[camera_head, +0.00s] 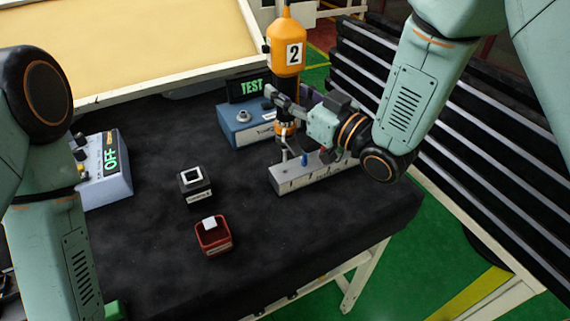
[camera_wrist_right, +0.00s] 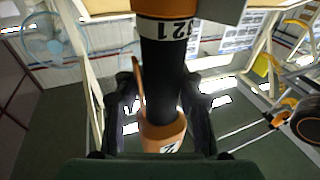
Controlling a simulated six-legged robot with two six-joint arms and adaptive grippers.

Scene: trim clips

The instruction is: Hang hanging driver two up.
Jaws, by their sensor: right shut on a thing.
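Hanging driver two (camera_head: 286,52) is an orange tool with a white label "2" and a black grip below. It stands about upright over the table's far right part. My right gripper (camera_head: 282,103) is shut on its black grip. In the right wrist view the dark shaft (camera_wrist_right: 165,65) runs between the two fingers, with orange parts above and below. The driver's lower end is near a grey block (camera_head: 312,174); I cannot tell whether they touch. My left arm shows at the left, but its gripper is out of view.
A blue box (camera_head: 248,131) with a "TEST" display stands just left of the driver. A grey unit reading "OFF" (camera_head: 110,158) is at the left. A black-and-white box (camera_head: 195,185) and a red tray (camera_head: 213,236) sit mid-table. Black slatted panels (camera_head: 470,140) rise at the right.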

